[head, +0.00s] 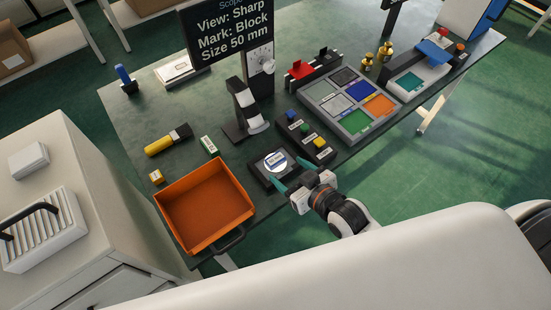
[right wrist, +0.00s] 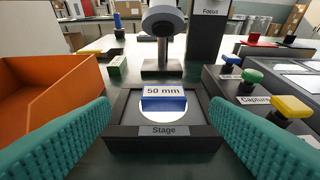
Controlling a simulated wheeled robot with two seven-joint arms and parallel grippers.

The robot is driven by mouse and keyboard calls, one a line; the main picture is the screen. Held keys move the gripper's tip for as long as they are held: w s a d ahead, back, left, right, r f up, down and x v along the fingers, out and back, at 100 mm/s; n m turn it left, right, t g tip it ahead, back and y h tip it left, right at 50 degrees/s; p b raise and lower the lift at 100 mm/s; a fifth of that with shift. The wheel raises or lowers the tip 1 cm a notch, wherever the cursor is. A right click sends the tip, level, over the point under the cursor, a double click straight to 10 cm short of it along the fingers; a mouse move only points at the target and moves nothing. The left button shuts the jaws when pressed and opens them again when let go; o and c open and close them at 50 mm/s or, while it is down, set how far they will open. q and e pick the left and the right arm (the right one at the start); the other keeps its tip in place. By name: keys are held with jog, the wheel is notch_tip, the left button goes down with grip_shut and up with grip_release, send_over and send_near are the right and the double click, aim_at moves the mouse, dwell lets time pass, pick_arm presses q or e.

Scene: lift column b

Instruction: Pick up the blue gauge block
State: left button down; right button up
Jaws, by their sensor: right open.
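The blue gauge block (right wrist: 164,104) lies on the white round plate of the black stage (right wrist: 165,142), with a "50 mm" label on its top face. In the head view the block (head: 276,159) looks small on the stage (head: 264,178). My right gripper (head: 292,175) is open and empty at the stage's near side. In the right wrist view its teal fingers (right wrist: 163,118) stand wide apart, left and right of the stage, with the block between and beyond them. My left gripper is not in view.
An orange bin (head: 205,205) stands left of the stage. A button panel (head: 304,138) is close on its right. The scope stand (head: 241,115) rises behind it. A tray of coloured squares (head: 347,104) lies farther right, and a sign (head: 230,35) stands at the back.

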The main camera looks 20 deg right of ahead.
aim_at(277, 160)
jog(key=x, duration=0.7)
jog(key=shift+w+d+p, duration=0.1)
jog(key=shift+d+p, duration=0.05)
jog(key=shift+p, duration=0.2)
jog(key=c, duration=1.3)
